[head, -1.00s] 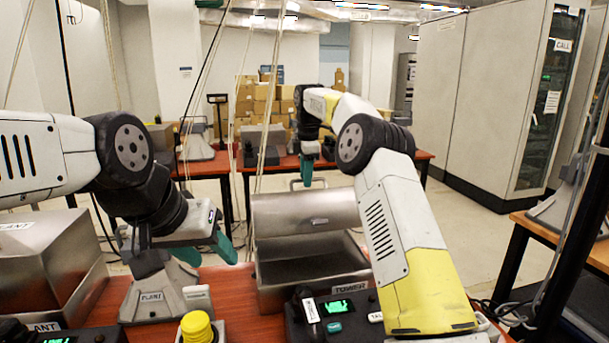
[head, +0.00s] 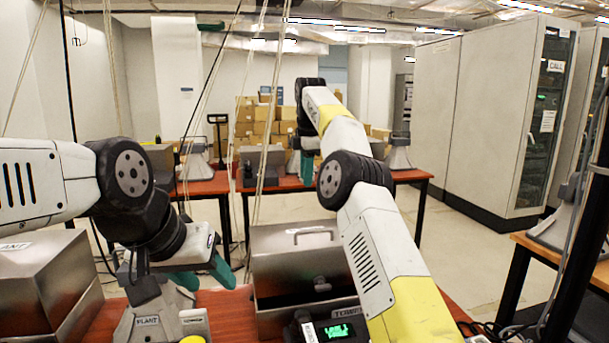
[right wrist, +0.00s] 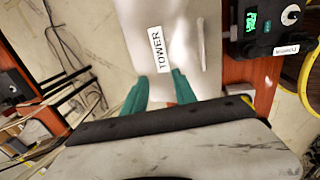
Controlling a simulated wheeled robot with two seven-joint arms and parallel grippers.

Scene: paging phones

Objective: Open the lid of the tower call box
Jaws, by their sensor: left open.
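The tower call box (head: 280,325) is a grey metal box on the red-brown table, in the head view's lower middle. My left gripper (head: 205,276) is open and empty, left of the box. My right gripper (head: 306,166) hangs beyond the box with its arm crossing the box's right side. In the right wrist view its fingers (right wrist: 163,84) are apart over a pale surface with a TOWER label (right wrist: 159,49); contact cannot be told.
The plant call box (head: 40,285) stands at the left, with a PLANT phone stand (head: 150,320) beside it. A phone with a green display (head: 338,332) is in front of the tower box. A back table (head: 215,186) stands behind; cabinets (head: 475,110) line the right.

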